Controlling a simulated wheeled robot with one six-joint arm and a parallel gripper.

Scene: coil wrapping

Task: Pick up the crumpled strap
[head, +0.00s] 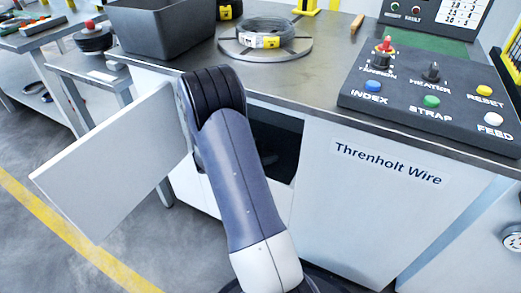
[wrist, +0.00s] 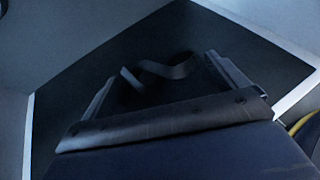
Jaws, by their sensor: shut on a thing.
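The crumpled strap (wrist: 172,71) is a dark, curled band in the wrist view, lying across the space between my two fingers. My gripper (wrist: 160,77) is closed on it, with one finger at each side of the band. The surroundings there are dark, so the exact contact is hard to see. In the head view my arm bends down in front of the dark opening (head: 275,150) in the cabinet. The gripper and the strap are hidden in that view.
A white door (head: 110,165) stands open left of the opening. Above is the worktop (head: 318,75) with a wire coil (head: 262,30) on a round stand, a grey bin (head: 160,30) and a button panel (head: 430,95). In the wrist view pale edges frame the dark interior.

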